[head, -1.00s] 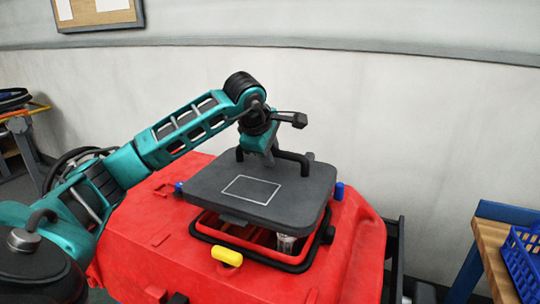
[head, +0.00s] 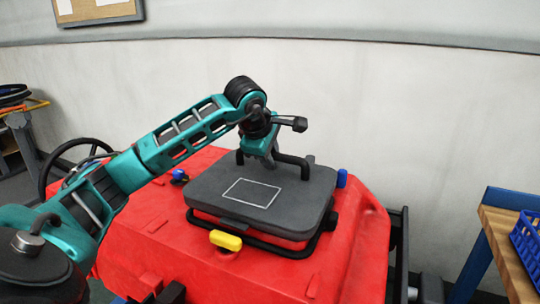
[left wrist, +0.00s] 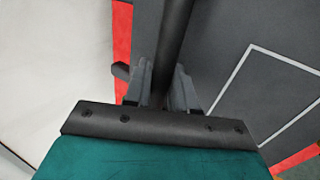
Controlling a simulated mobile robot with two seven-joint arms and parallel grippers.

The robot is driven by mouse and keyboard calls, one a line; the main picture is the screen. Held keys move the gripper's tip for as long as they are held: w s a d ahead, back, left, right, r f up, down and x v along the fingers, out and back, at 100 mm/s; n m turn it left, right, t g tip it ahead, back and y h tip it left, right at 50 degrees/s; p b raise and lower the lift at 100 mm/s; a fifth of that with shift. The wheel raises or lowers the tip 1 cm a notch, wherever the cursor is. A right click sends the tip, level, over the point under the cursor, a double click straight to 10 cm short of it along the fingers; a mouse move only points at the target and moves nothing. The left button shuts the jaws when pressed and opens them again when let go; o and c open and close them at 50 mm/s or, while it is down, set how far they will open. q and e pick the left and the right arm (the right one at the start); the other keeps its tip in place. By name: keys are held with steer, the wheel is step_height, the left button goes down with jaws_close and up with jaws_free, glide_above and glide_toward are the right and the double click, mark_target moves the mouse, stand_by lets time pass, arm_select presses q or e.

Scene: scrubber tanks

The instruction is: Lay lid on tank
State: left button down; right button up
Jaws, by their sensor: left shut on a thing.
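The dark grey lid (head: 300,202) has a white rectangle outline on top and a black bar handle (head: 293,165). It lies over the opening of the red tank (head: 150,235), close down on the black rim (head: 265,250). A red strip shows between lid and rim at the front; I cannot tell whether the lid is fully seated. My left gripper (head: 270,160) is shut on the handle. In the left wrist view the fingers (left wrist: 170,90) grip the handle bar (left wrist: 175,45) above the lid (left wrist: 245,45). My right gripper is not in view.
A yellow latch (head: 226,240) is at the tank's front, and a blue knob (head: 342,178) stands behind the lid's right side. A wooden-topped table (head: 500,235) with a blue basket (head: 528,240) is at the right. A pale wall (head: 400,100) stands behind.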

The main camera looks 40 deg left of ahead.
mark_target(270, 172)
arm_select(q)
steer(key=shift+s+f+b, duration=0.15)
steer(key=shift+f+b, duration=0.3)
steer(key=shift+f, duration=0.05)
stand_by(0.4)
steer(key=shift+f, duration=0.15)
steer(key=shift+f+b, duration=0.4)
steer(key=shift+f, duration=0.15)
steer(key=shift+f, duration=0.1)
steer(key=shift+f, duration=0.35)
steer(key=shift+f+b, duration=0.25)
steer(key=shift+b, duration=0.15)
steer(key=shift+r, duration=0.2)
stand_by(0.7)
